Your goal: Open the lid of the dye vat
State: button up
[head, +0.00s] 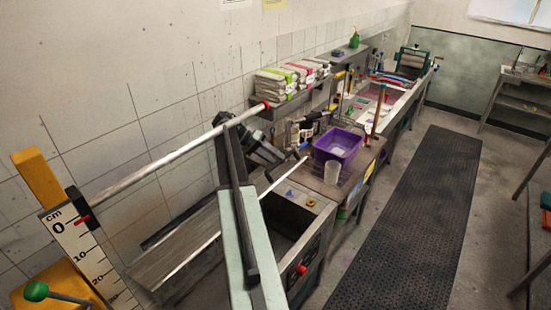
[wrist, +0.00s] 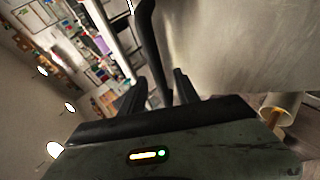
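The dye vat (head: 318,222) is a grey metal box in the middle of the head view. Its dark interior shows to the right of my arm. The grey lid (head: 178,247) appears raised and tilted, its bright edge running up to the right; my arm hides part of it. In the wrist view, the lid's pale metal face (wrist: 235,45) fills the upper right. A black bar, seemingly the lid handle (wrist: 147,30), passes between the fingers of my gripper (wrist: 160,88). The fingers stand apart with gaps beside the bar; contact is unclear. The head view does not show the fingertips clearly.
A yellow post with a centimetre scale (head: 75,245) stands at the left. A red button (head: 302,269) is on the vat's front. A purple basin (head: 338,143) and a clear beaker (head: 332,173) stand beyond it. The dark floor mat (head: 415,225) is clear.

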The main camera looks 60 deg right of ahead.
jog(key=w+a, duration=0.4)
jog(key=w, duration=0.8)
jog(key=shift+w+r, duration=0.15)
jog(key=shift+r, duration=0.2)
